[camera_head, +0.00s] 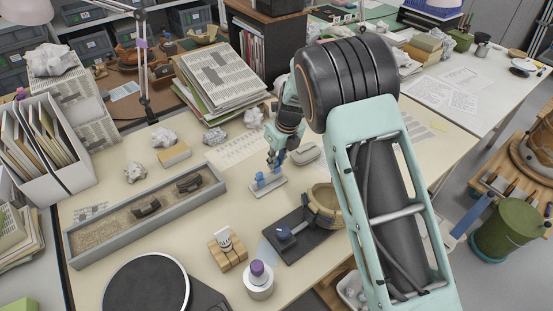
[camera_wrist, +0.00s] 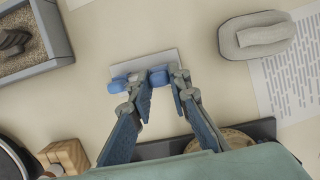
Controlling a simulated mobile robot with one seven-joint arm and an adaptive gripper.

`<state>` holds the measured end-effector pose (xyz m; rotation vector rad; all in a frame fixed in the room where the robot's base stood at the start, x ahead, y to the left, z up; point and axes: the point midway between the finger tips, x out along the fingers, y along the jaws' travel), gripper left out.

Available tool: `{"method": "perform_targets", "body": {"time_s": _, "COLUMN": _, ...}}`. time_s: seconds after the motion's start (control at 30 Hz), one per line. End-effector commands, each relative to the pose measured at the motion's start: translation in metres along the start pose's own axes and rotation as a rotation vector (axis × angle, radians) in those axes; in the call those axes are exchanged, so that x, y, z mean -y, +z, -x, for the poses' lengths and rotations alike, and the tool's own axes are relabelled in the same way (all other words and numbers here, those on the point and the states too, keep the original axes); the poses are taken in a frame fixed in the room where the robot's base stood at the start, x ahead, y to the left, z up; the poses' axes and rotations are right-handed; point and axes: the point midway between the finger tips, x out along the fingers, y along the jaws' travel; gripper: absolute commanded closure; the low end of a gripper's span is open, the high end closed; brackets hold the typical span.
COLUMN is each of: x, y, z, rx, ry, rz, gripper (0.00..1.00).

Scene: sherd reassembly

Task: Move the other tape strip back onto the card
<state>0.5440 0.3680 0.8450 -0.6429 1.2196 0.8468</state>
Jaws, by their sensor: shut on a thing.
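The card (camera_head: 268,189) is a small pale grey plate lying on the cream table; it also shows in the wrist view (camera_wrist: 150,62). My gripper (camera_head: 271,169) is right over it, pointing down. In the wrist view my gripper (camera_wrist: 156,78) is shut on a blue tape strip (camera_wrist: 158,77), which sits between its fingertips over the card. Whether this strip touches the card I cannot tell. Another blue tape strip (camera_wrist: 119,84) is at the card's left edge, outside the left finger. The fingers hide part of the card.
A grey sand tray (camera_head: 148,214) lies left of the card. A black mat (camera_head: 300,243) with a tan curved pot piece (camera_head: 324,204) is in front right. A rounded grey object (camera_head: 307,152) lies to the right. Wooden block (camera_head: 228,250) and white purple-topped jar (camera_head: 258,281) stand nearer.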

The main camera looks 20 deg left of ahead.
Motion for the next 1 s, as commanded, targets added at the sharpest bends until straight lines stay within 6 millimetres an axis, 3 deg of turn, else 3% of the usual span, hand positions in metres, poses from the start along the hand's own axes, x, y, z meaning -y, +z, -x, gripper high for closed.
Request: {"method": "perform_targets", "body": {"time_s": 1.0, "x": 0.000, "y": -0.004, "z": -0.015, "rx": 0.000, "ry": -0.002, "rz": 0.000, "gripper": 0.91}}
